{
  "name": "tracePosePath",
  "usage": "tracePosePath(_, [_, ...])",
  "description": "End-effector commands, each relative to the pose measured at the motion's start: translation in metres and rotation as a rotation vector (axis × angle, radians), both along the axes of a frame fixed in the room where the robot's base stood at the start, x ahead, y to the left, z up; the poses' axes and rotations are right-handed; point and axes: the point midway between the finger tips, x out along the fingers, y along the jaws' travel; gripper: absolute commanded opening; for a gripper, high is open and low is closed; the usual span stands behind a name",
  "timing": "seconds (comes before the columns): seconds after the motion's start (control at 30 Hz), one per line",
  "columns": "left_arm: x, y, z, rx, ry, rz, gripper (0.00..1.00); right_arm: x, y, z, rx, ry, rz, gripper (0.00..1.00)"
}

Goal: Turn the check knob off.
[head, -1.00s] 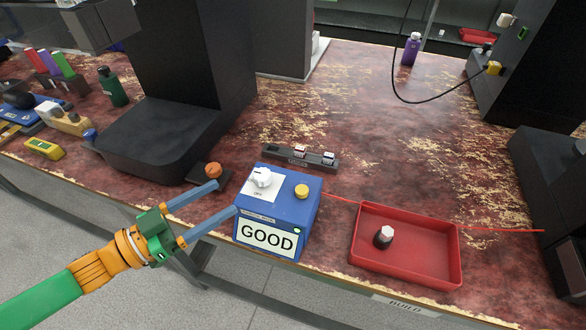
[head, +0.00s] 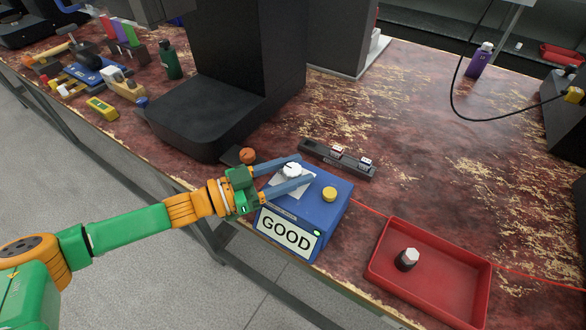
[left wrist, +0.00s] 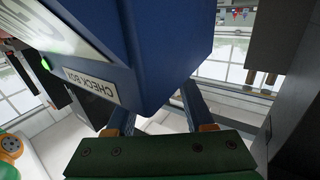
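The blue check box (head: 318,214) stands at the table's front edge with a GOOD sign on its face. Its white check knob (head: 291,170) sits on a white plate on top, left of a yellow button (head: 329,194). My left gripper (head: 305,168) is open, its two blue fingers apart over the box top, and the knob shows between them. Whether a finger touches the knob I cannot tell. In the left wrist view the blue box (left wrist: 170,45) with its CHECK BOX label fills the upper middle, the fingers show below, and the knob is hidden. My right gripper is out of view.
A red tray (head: 462,262) with a dark, white-topped piece (head: 407,259) lies to the right. A dark rail (head: 337,160) with small blocks lies behind the box. An orange knob (head: 247,155) and a black machine (head: 205,115) stand to the left.

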Motion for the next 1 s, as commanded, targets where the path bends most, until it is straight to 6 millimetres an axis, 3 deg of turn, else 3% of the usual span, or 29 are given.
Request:
tracePosePath(0.03, [0.0,0.0,0.0,0.0,0.0,0.0,0.36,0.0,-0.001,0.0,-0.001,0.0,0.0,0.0])
tracePosePath(0.17, [0.0,0.0,0.0,0.0,0.0,0.0,0.01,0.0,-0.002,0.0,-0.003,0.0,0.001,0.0])
tracePosePath(0.2, [0.0,0.0,0.0,0.0,0.0,0.0,0.0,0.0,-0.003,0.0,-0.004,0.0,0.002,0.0])
tracePosePath(0.57, [-0.001,-0.001,0.003,-0.005,0.008,0.072,0.0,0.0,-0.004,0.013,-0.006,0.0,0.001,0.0])
tracePosePath(1.0, [-0.001,-0.001,0.008,-0.006,0.013,0.427,0.0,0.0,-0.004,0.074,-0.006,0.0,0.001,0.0])
